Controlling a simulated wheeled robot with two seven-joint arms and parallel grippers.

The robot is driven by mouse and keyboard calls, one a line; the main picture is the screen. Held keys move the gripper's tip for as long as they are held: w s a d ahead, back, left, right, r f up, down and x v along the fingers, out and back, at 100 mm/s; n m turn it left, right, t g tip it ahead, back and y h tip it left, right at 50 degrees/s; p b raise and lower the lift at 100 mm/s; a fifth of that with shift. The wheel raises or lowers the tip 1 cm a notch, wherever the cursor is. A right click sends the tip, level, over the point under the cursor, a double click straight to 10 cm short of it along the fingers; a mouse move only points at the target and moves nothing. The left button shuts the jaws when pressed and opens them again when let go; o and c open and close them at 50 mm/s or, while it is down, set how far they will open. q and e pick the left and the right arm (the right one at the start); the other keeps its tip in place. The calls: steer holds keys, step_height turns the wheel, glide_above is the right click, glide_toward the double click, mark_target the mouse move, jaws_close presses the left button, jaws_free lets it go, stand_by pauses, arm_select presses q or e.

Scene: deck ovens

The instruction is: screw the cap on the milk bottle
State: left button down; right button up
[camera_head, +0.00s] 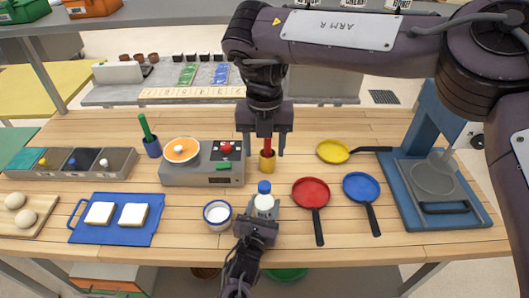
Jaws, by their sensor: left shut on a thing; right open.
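The white milk bottle (263,202) stands upright near the table's front edge, with the blue cap (264,187) on its top. I cannot tell how tightly the cap sits. My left gripper (264,215) comes in from the front edge and is shut on the bottle's body, hiding its lower part. My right gripper (265,148) points down, open and empty, above and behind the bottle in the picture, apart from the cap. Its fingers frame a red-handled item standing in a yellow cup (267,162).
A white bowl with a blue rim (217,215) is close left of the bottle. A red pan (311,193) and a blue pan (361,187) lie to the right. A grey cooker (190,175) stands behind left. A blue tray (85,232) holds bread slices.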

mark_target(262, 213)
arm_select(q)
steer(key=c, duration=0.5)
jaws_free()
steer(key=b+v, duration=0.1)
steer(key=v, duration=0.6)
steer(key=shift+f, duration=0.1)
steer(key=shift+s+a, duration=0.15)
steer(key=shift+s, duration=0.2)
